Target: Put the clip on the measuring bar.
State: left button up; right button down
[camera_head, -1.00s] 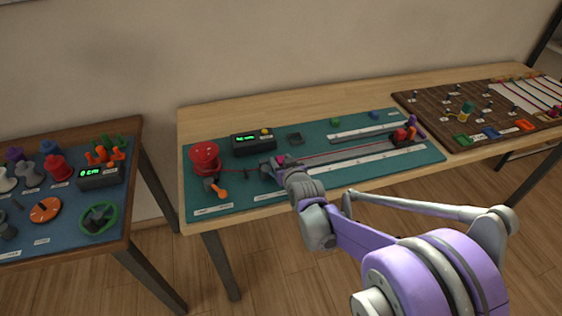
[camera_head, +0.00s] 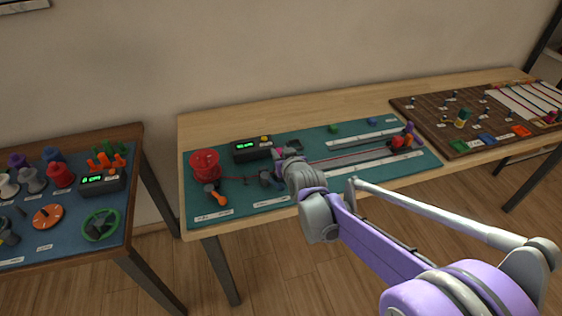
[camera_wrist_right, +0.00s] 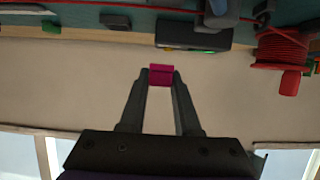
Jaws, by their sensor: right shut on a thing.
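The clip, a small magenta block, shows in the right wrist view (camera_wrist_right: 161,75). It is pinched between the fingertips of my right gripper (camera_wrist_right: 161,78), clear of the surfaces around it. In the head view my right gripper (camera_head: 284,156) is over the teal mat, just right of the display box, and the clip is hidden there. A long grey bar (camera_head: 350,158) with a pale scale strip lies to the right of the gripper on the mat. I take it for the measuring bar. A red cord runs along it. My left gripper is not in view.
On the teal mat (camera_head: 235,208) stand a red spool (camera_head: 205,163), a black display box (camera_head: 251,151) and an orange-handled tool (camera_head: 215,194). A red fixture (camera_head: 400,142) stands at the far right end. A brown peg board (camera_head: 450,120) lies further right.

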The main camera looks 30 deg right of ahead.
notch_tip(320, 180, up, 4)
jog(key=shift+f+p, duration=0.2)
jog(key=shift+p, duration=0.1)
jog(key=a+f+p, duration=0.1)
jog(key=a+p, duration=0.1)
jog(key=a, duration=0.1)
jog(key=a+f+n+y+p, duration=0.1)
jog(key=a+f+p, duration=0.1)
jog(key=a, duration=0.1)
jog(key=a+f+y+p, duration=0.1)
jog(key=a+f+p, duration=0.1)
jog(key=a, duration=0.1)
jog(key=shift+a+f+n, duration=0.1)
jog(key=shift+f+n, duration=0.15)
jog(key=shift+n, duration=0.15)
jog(key=shift+n+t+y, duration=0.3)
jog(key=shift+n+y, duration=0.2)
jog(key=shift+y, duration=0.1)
jog(key=a+p, duration=0.1)
jog(key=s+a+f+p, duration=0.1)
jog(key=a, duration=0.1)
jog(key=s+a+p, duration=0.1)
jog(key=a, duration=0.1)
jog(key=shift+s+a+f, duration=0.15)
jog(key=shift+f, duration=0.25)
jog(key=shift+s+a+f, duration=0.1)
jog(key=shift+s+a, duration=0.05)
jog(key=shift+s, duration=0.35)
jog(key=shift+s+a+f, duration=0.1)
jog(key=shift+s, duration=0.5)
